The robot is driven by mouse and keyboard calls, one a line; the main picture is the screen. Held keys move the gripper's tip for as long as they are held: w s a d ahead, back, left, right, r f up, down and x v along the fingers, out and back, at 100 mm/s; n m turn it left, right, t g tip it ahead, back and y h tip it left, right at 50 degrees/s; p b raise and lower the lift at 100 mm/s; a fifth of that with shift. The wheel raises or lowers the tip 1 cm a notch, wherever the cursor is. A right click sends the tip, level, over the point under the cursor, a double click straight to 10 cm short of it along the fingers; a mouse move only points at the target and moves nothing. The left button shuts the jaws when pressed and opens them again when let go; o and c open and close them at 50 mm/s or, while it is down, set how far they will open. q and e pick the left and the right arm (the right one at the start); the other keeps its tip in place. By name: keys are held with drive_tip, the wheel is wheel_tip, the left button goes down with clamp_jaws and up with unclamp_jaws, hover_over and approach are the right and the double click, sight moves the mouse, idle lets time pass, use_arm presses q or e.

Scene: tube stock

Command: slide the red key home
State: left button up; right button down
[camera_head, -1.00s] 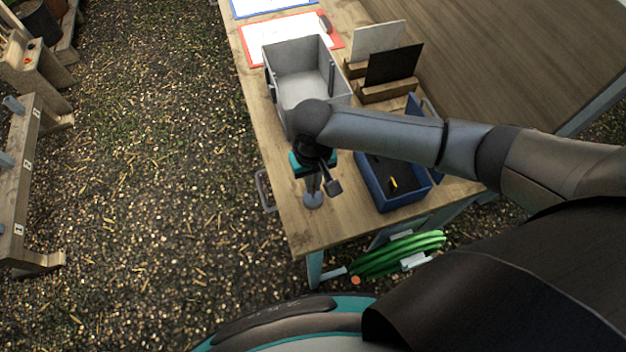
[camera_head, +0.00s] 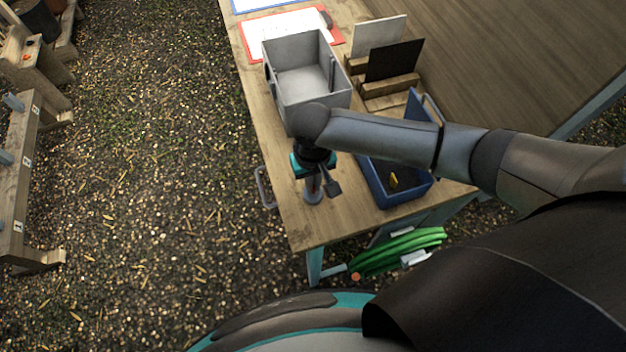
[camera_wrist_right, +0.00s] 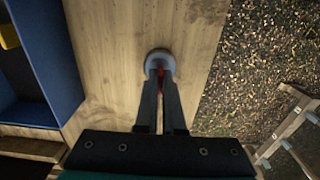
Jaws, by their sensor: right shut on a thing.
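The red key (camera_wrist_right: 161,75) shows only as a thin red sliver between the fingers in the right wrist view. My right gripper (camera_head: 313,189) points down and is shut on it. In the right wrist view its two fingers (camera_wrist_right: 160,85) reach to a round grey base (camera_wrist_right: 159,57) on the wooden table. The base (camera_head: 313,198) also shows under the gripper in the head view. The fingers hide most of the key, and I cannot tell how deep it sits. My left gripper is not in view.
A blue bin (camera_head: 407,199) with a yellow piece (camera_head: 393,181) stands right of the gripper. A grey box (camera_head: 322,97) stands behind. Black and white panels (camera_head: 394,63) stand at the back. A green hose (camera_head: 398,250) hangs below the table's front edge.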

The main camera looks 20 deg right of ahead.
drive_tip(key=shift+f, duration=0.35)
drive_tip(key=c, duration=0.9)
unclamp_jaws()
drive_tip(key=shift+c, duration=0.2)
drive_tip(key=shift+r, duration=0.1)
wheel_tip(320, 180, up, 15)
drive_tip(key=p, duration=0.2)
